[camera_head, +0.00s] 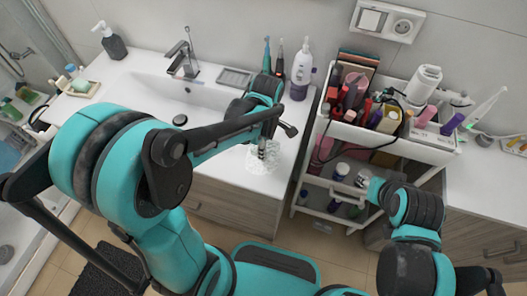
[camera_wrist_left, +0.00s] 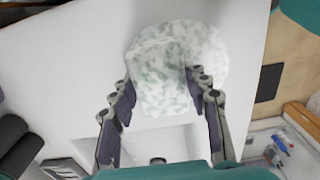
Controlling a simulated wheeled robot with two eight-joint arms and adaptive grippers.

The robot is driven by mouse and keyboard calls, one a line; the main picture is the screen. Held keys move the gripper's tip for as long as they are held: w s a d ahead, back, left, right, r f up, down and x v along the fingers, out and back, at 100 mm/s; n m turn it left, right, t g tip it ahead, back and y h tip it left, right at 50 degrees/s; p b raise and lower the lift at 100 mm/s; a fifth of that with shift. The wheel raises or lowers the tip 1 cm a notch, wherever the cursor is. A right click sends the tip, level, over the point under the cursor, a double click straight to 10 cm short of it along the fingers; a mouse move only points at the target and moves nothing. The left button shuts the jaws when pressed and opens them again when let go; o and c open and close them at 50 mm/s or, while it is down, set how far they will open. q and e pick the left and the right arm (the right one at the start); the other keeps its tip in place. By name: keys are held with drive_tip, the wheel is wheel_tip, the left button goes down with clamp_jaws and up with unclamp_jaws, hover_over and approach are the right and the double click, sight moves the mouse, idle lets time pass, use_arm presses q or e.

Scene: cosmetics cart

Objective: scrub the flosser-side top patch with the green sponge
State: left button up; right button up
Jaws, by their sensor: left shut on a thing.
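My left gripper (camera_head: 268,150) points down over the white counter, right of the sink. It is shut on a foam-covered block, apparently the green sponge (camera_wrist_left: 160,78), pale green and white between the fingers (camera_wrist_left: 157,100) in the left wrist view. A white foamy patch (camera_wrist_left: 212,52) spreads out from under the sponge there. The same patch (camera_head: 262,172) shows in the head view near the counter's front right edge, partly hidden by the gripper. The sponge appears to be on the patch; contact is hard to tell.
A white bottle (camera_head: 302,70) and slim upright brushes (camera_head: 280,57) stand behind the gripper. The sink (camera_head: 180,95) lies to the left. A white cart (camera_head: 390,140) full of cosmetics stands right of the counter, across a narrow gap.

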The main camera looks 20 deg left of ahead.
use_arm(q)
drive_tip(key=shift+w, duration=1)
wheel_tip(320, 180, up, 7)
drive_tip(key=p, duration=0.5)
drive_tip(key=shift+r, duration=0.1)
